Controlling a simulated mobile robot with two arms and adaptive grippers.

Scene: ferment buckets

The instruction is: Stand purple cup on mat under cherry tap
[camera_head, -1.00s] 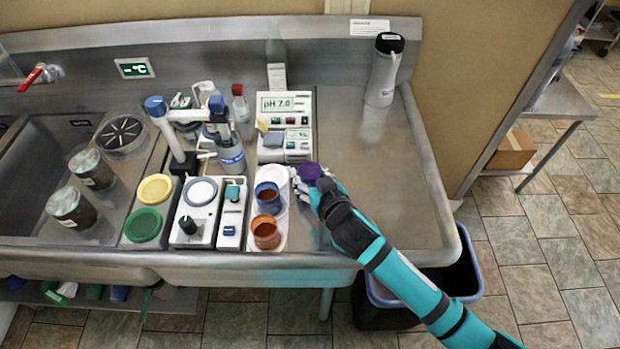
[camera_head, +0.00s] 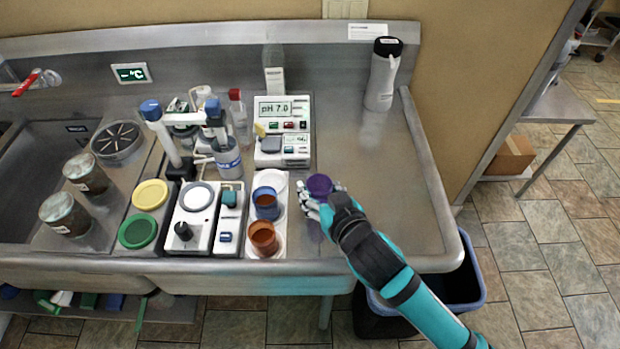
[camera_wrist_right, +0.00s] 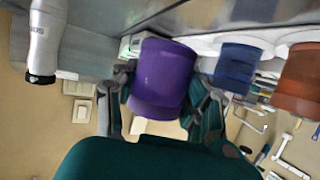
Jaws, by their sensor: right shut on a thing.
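The purple cup (camera_head: 320,185) is held by my right gripper (camera_head: 319,196), just right of the white cup tray. In the right wrist view the purple cup (camera_wrist_right: 162,75) sits between the two fingers of my right gripper (camera_wrist_right: 165,95), which is shut on it. Its clearance above the steel counter is hard to judge. A tap with a cherry-red handle (camera_head: 28,82) is at the far left, by the sink. I cannot make out a mat under it. My left gripper is not in view.
The white tray (camera_head: 281,222) holds a blue cup (camera_head: 266,205) and an orange-brown cup (camera_head: 263,240); its back round place is empty. A pH meter (camera_head: 283,130) stands behind. Lidded jars (camera_head: 66,214) stand left.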

